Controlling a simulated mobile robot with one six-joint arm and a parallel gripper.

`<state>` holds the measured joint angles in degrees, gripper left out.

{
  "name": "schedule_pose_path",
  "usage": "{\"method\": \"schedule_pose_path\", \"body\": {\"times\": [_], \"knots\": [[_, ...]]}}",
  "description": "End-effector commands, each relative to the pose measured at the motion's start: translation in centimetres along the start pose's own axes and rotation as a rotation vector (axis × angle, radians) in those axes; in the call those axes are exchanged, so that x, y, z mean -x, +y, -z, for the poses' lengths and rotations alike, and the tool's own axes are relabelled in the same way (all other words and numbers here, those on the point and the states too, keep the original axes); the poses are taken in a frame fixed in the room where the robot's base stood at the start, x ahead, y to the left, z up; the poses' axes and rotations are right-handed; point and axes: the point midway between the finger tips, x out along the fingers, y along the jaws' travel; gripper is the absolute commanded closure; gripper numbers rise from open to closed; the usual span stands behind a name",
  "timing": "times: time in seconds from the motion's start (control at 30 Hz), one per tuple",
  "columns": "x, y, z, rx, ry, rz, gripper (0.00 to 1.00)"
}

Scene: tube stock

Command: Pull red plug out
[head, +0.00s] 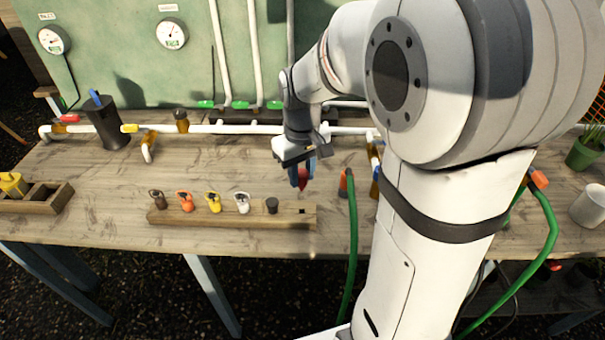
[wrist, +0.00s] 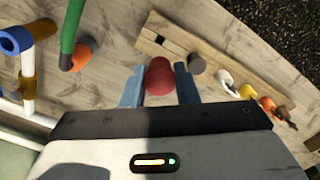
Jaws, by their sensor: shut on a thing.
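My gripper (head: 300,175) is shut on the red plug (head: 303,178). In the wrist view the red plug (wrist: 158,77) sits between the two blue fingers of my gripper (wrist: 159,85). The plug is held above the table, apart from the wooden strip (head: 235,218). The strip also shows in the wrist view (wrist: 222,62), with an empty square hole near its end. Several other plugs stand in the strip: a brown, an orange (head: 185,200), a yellow (head: 213,202), a white (head: 242,202) and a dark one (head: 272,205).
White pipes (head: 230,129) with valves run along the back of the table. A green hose with an orange end (head: 347,182) lies right of my gripper. A dark cup (head: 106,125) stands at the left back, a wooden box (head: 62,199) at the left edge. The table's middle left is clear.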

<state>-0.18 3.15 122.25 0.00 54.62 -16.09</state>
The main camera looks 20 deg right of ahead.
Motion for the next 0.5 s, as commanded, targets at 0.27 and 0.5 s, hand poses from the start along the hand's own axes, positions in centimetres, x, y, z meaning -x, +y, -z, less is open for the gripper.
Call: {"method": "schedule_pose_path", "body": {"times": [0.27,0.5], "knots": [[0.9,0.0,0.0,0.0,0.001,0.0,0.97],[2.1,0.0,0.0,0.001,0.001,0.0,0.97]]}}
